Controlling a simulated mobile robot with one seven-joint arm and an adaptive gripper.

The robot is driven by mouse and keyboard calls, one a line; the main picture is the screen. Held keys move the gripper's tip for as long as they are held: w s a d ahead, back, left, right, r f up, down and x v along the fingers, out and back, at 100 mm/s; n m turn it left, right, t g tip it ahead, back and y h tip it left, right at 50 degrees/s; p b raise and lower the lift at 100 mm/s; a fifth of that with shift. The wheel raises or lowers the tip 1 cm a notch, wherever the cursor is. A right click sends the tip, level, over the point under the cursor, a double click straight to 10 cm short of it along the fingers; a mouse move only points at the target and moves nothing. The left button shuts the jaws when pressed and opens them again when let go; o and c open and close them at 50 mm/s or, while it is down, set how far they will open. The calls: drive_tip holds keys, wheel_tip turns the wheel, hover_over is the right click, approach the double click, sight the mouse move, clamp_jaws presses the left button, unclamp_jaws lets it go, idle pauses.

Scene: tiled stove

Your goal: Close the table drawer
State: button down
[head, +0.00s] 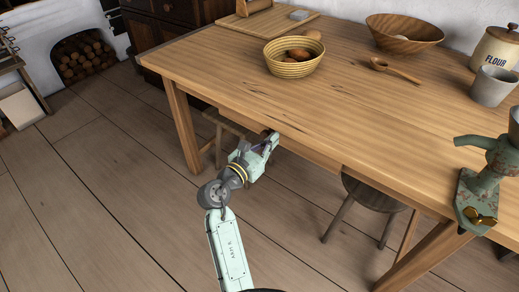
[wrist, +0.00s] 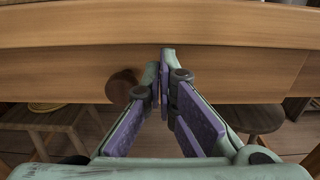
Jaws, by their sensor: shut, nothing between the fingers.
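The wooden table (head: 350,95) has a drawer in its long near side. In the wrist view the drawer front (wrist: 240,72) is a plain wooden panel under the tabletop edge, with a dark round knob (wrist: 122,86). My gripper (wrist: 165,55) is shut and empty. Its fingertips point at the drawer front, just right of the knob; I cannot tell whether they touch it. In the head view my gripper (head: 272,140) is at the table's near edge, and the drawer front is mostly hidden beneath the top. How far the drawer stands out is not clear.
Stools stand under the table, one at the right (head: 372,193) and one at the left (head: 228,125). On top are a basket (head: 293,68), a wooden bowl (head: 405,45), a spoon (head: 395,70) and a grinder (head: 483,175) at the near right edge. The floor (head: 110,190) at left is clear.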

drive_tip(key=shift+x, duration=1.85)
drive_tip(key=p+x, duration=0.2)
drive_tip(key=shift+w+d+r, duration=0.1)
drive_tip(key=shift+w+d, duration=0.15)
drive_tip(key=shift+w, duration=0.1)
